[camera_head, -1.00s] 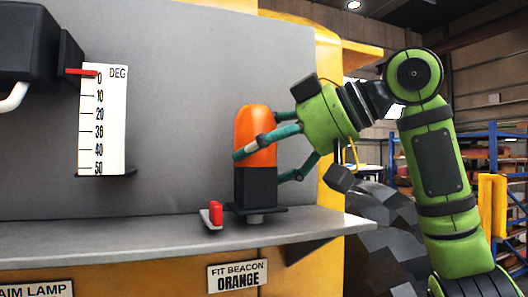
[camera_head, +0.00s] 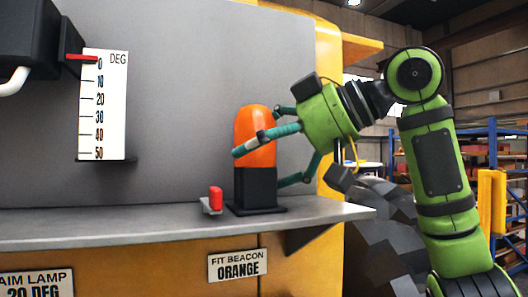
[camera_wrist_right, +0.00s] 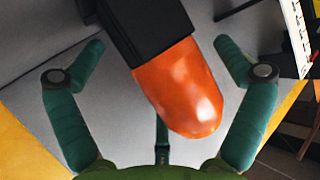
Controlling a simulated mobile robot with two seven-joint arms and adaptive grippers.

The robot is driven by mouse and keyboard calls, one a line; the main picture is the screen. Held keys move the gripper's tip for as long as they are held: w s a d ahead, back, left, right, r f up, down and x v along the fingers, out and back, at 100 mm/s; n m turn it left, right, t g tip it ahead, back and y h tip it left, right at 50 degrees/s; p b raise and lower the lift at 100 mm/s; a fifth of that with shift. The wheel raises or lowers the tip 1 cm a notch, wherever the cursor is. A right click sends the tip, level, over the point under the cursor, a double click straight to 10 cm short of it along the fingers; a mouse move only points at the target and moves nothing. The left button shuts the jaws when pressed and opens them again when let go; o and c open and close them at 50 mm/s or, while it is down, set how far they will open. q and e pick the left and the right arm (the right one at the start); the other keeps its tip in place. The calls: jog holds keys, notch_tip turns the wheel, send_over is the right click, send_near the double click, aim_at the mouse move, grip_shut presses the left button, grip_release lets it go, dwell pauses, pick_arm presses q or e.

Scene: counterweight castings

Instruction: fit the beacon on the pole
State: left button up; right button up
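The beacon (camera_head: 257,140) has an orange dome over a black base and stands upright at the shelf. Its base plate is at the shelf surface in the head view; any pole under it is hidden. My right gripper (camera_head: 262,150) is shut on the beacon from the right, one finger crossing the front of the dome. In the right wrist view the beacon (camera_wrist_right: 185,95) lies between the fingers of the right gripper (camera_wrist_right: 160,55); contact points are unclear there. My left gripper is not in view.
A red lever (camera_head: 215,197) on a small bracket stands just left of the beacon on the grey shelf (camera_head: 110,226). A degree scale (camera_head: 105,105) is on the wall panel. The "FIT BEACON ORANGE" sign (camera_head: 238,265) is below the shelf.

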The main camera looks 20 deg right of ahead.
jog(key=v, duration=1.2)
dwell(0.4)
